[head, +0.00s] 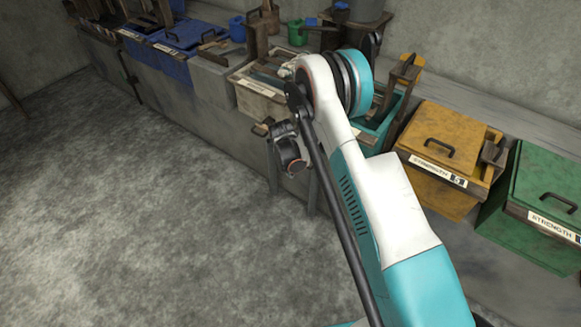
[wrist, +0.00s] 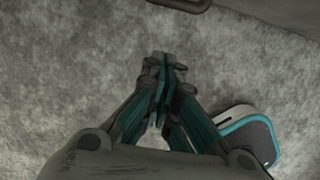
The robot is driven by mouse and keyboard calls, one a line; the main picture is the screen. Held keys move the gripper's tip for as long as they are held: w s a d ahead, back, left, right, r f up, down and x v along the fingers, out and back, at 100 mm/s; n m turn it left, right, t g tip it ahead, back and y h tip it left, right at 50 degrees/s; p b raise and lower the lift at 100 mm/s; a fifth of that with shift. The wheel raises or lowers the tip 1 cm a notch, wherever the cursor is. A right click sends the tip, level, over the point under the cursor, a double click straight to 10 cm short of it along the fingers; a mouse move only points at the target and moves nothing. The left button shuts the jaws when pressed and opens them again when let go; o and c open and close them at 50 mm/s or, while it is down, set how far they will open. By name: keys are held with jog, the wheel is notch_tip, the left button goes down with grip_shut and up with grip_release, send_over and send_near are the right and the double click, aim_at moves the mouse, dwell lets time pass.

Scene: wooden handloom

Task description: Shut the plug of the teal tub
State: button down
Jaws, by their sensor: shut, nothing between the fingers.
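The teal tub (head: 374,137) stands in the row of tubs along the wall in the head view. My arm covers much of it, so its plug cannot be made out clearly. A brown wooden upright (head: 401,78) rises at its back right; I cannot tell whether it belongs to the tub. My gripper (wrist: 160,63) is shut and empty in the wrist view, with the grey floor behind its fingertips. In the head view my fingers are not clearly visible. The teal tub is not recognisable in the wrist view.
A yellow tub (head: 440,130) and a green tub (head: 545,185) stand to the right, both with handled lids. A pale tub (head: 262,90) and blue tubs (head: 188,35) stand to the left. A dark handle (wrist: 180,4) shows at the wrist view's top edge. The floor is clear.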

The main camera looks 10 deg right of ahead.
jog(key=shift+w+d+f+b, duration=0.5)
jog(key=shift+w+d+f, duration=0.1)
jog(key=shift+w+d, duration=0.15)
jog(key=shift+w+d+f+b, duration=0.45)
jog(key=shift+w+d+f, duration=0.1)
jog(key=shift+w+d, duration=0.2)
jog(key=w+d, duration=0.2)
jog(key=shift+w+d, duration=0.3)
jog(key=shift+a, duration=0.1)
